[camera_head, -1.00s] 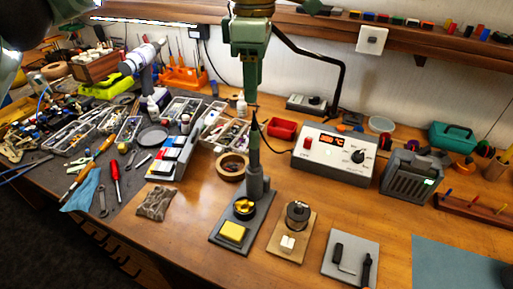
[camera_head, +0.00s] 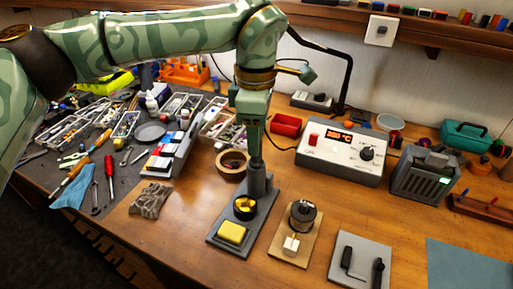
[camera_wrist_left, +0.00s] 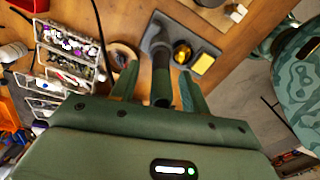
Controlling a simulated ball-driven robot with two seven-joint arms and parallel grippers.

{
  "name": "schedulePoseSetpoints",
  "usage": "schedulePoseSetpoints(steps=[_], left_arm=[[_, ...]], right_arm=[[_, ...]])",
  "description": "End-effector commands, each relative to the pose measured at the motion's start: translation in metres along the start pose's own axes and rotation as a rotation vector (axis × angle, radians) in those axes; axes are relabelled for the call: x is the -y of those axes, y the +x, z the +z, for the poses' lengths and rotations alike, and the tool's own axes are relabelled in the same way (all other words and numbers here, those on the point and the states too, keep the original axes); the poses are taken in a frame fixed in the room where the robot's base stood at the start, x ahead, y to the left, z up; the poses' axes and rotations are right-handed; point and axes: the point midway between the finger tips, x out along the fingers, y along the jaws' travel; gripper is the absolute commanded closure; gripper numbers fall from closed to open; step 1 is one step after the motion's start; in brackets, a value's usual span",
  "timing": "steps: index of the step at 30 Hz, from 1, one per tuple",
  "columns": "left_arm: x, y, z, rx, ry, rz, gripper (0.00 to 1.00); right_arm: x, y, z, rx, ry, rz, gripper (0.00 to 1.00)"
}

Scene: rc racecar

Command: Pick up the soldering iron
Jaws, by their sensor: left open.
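The soldering iron stands upright in its grey stand (camera_head: 222,240), which has a yellow sponge (camera_head: 232,232) and a brass-coloured tip cleaner. Its handle is mostly hidden by my left gripper in the head view. In the left wrist view the dark handle (camera_wrist_left: 161,88) lies between the two fingers. My left gripper (camera_head: 254,150) points down over the stand holder (camera_head: 257,182). In the wrist view the left gripper (camera_wrist_left: 158,70) is open, one finger on each side of the handle; contact cannot be told. My right gripper does not show.
The soldering station (camera_head: 341,152) stands to the right, with a dark cable leading to it. Tools and trays crowd the left.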

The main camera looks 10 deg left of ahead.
Motion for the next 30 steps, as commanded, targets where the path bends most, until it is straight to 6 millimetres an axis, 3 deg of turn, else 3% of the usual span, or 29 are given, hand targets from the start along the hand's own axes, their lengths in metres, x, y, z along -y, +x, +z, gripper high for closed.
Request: schedulePoseSetpoints(steps=[2, 3, 7, 8, 20, 26, 30], left_arm=[[0.000, -0.001, 0.000, 0.000, 0.000, 0.000, 0.54], [0.000, -0.001, 0.000, 0.000, 0.000, 0.000, 0.59], [0.000, -0.001, 0.000, -0.001, 0.000, 0.000, 0.96], [0.000, -0.001, 0.000, -0.001, 0.000, 0.000, 1.00], [0.000, -0.007, 0.000, -0.001, 0.000, 0.002, 1.00], [0.000, -0.037, 0.001, 0.000, 0.000, 0.005, 1.00], [0.000, -0.068, 0.000, 0.000, -0.002, 0.007, 1.00]], right_arm=[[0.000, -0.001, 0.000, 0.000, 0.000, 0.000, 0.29], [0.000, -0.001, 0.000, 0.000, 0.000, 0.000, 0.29], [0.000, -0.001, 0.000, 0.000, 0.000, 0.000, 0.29], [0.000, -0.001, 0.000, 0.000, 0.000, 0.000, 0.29], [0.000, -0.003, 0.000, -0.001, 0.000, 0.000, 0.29], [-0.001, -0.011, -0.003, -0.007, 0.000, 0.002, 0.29], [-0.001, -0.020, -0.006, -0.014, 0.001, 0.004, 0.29]])
